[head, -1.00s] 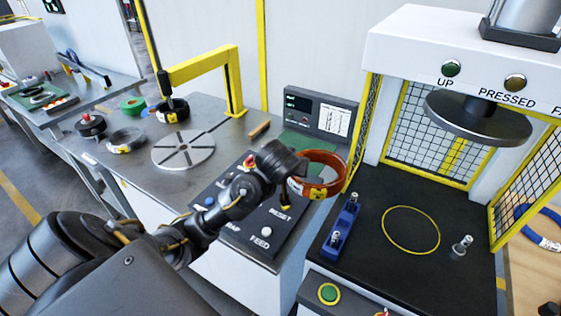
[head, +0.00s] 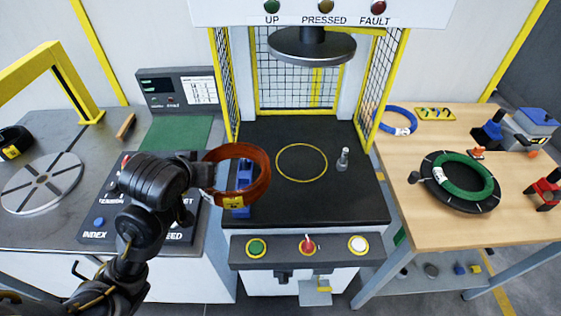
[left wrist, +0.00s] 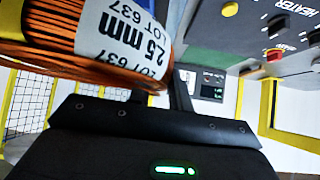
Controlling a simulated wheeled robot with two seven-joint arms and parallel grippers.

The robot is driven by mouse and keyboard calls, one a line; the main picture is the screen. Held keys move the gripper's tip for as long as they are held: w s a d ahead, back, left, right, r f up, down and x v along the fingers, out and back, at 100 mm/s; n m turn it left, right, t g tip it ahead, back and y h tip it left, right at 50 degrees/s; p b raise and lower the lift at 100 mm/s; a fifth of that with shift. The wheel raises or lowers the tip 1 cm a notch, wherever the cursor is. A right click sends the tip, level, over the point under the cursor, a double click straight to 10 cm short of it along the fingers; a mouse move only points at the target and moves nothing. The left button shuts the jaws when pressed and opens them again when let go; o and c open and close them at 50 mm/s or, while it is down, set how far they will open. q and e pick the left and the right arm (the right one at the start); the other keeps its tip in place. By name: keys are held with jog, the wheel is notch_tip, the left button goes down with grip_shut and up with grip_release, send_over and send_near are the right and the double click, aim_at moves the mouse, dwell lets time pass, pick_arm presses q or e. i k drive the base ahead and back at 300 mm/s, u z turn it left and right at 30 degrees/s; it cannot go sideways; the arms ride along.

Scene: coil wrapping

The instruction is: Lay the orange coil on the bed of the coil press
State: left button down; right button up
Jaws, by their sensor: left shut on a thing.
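The orange coil (head: 262,188) is held in the air by my left gripper (head: 203,178), over the left front part of the press bed. The left wrist view shows the orange coil (left wrist: 40,40) close up, with a white label reading 2.5 mm, LOT 637. My left gripper is shut on it. The press bed (head: 310,207) is a black plate with a yellow ring mark (head: 302,178) to the right of the coil, bare inside. The round press head (head: 312,48) is raised above it. My right gripper is not in view.
A blue block (head: 241,205) stands on the bed's left side, partly behind the coil. A small metal fitting (head: 343,159) stands right of the ring. Yellow-framed mesh guards (head: 384,85) flank the bed. A wooden table (head: 410,206) at right holds blue and green coils.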

aim_at(302, 160)
jog(key=k, duration=1.15)
jog(key=z, duration=1)
jog(key=i, duration=1.85)
jog(key=u, duration=0.6)
